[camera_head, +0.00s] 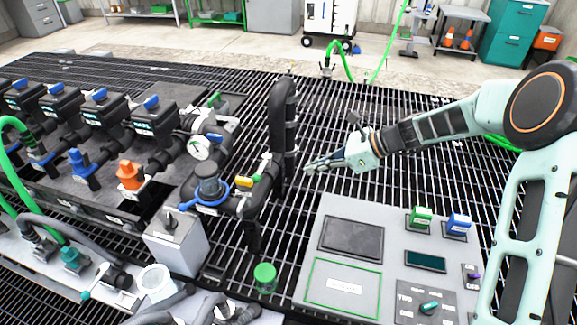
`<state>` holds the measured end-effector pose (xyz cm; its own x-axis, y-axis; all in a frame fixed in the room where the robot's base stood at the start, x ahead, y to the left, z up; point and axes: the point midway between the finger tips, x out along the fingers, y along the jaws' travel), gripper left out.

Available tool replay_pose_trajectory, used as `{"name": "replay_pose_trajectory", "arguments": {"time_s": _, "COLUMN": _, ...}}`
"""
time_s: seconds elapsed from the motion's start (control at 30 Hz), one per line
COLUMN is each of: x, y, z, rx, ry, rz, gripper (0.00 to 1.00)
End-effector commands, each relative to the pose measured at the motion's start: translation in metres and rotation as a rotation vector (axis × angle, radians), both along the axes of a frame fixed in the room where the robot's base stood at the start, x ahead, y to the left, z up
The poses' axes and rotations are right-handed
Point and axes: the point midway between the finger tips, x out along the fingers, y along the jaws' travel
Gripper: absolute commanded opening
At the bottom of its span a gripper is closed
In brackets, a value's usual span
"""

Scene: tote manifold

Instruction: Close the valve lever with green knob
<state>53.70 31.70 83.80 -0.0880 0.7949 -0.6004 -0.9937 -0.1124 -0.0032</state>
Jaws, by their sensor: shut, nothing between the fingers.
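A green round knob-like piece (265,272) stands at the lower middle, left of the control panel. Whether it sits on a lever cannot be told. A small yellow handle (243,182) with a green part beside it is on the black pipework near the blue-ringed valve (208,190). Another small green piece (215,99) shows further back on the manifold. Which of these is the task's lever is not clear. My gripper (312,168) is shut and empty, pointing left over the grating, right of the black upright pipe and apart from all these pieces.
A black bent pipe (284,120) stands left of my gripper. A grey control panel (400,225) with green and blue switches lies below it. A grey box (176,240) and several manifold valves fill the left. Open grating (340,110) lies behind my gripper.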

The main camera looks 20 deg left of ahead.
Motion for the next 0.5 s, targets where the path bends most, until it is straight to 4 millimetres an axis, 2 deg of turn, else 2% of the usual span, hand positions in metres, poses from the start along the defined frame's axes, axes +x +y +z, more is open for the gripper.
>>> {"name": "replay_pose_trajectory", "arguments": {"time_s": 0.17, "x": -0.003, "y": 0.018, "z": -0.012, "rx": 0.006, "ry": 0.01, "rz": -0.001, "gripper": 0.0}}
{"name": "replay_pose_trajectory", "arguments": {"time_s": 0.5, "x": -0.01, "y": 0.075, "z": -0.056, "rx": 0.004, "ry": 0.008, "rz": 0.001, "gripper": 0.0}}
